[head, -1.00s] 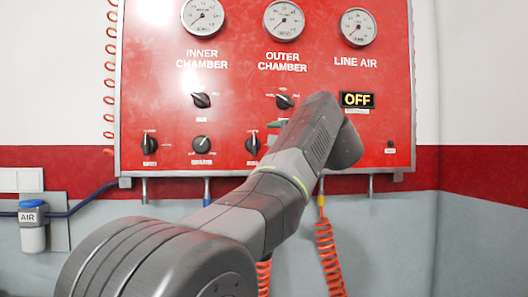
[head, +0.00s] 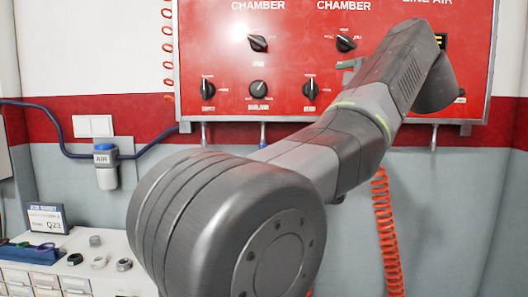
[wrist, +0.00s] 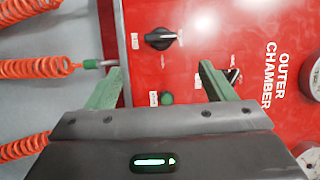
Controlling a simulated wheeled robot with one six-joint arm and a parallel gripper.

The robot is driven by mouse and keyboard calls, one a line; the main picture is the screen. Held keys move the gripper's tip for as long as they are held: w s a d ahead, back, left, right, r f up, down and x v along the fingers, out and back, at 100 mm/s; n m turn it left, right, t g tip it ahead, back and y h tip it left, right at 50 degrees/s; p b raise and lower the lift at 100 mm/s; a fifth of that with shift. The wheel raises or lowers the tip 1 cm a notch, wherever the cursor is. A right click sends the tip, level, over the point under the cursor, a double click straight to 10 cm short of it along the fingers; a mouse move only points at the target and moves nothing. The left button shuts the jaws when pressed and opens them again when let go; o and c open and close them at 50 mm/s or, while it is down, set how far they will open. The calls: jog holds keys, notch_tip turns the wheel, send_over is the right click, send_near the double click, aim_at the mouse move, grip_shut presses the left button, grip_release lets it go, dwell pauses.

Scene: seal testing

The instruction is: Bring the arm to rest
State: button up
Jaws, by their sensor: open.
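My arm reaches from the lower middle of the head view up and right to the red test panel (head: 290,85). My gripper (wrist: 162,80) is open in the wrist view, its two green fingers apart with nothing held between them. The fingers are in front of the red panel, which also fills much of the wrist view (wrist: 205,50). A black knob (wrist: 160,38) and a small green button (wrist: 166,97) show past the fingers. In the head view only a bit of green finger shows beside the arm; the rest of the gripper is hidden behind my arm.
Orange coiled hoses (head: 386,232) hang below the panel, and more (wrist: 38,67) show at the wrist view's left. An AIR unit (head: 105,166) with a blue hose is on the wall. A bench (head: 112,250) with small rings and a Q23 sign (head: 47,218) stands at lower left.

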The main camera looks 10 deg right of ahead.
aim_at(313, 89)
jog(key=w+p, duration=0.1)
jog(key=w, duration=0.3)
jog(key=w+a+p, duration=0.1)
jog(key=w, duration=0.3)
jog(key=w+p, duration=0.1)
jog(key=w, duration=0.3)
jog(key=shift+w+a, duration=0.35)
jog(key=shift+a, duration=0.05)
jog(key=shift+s, duration=0.1)
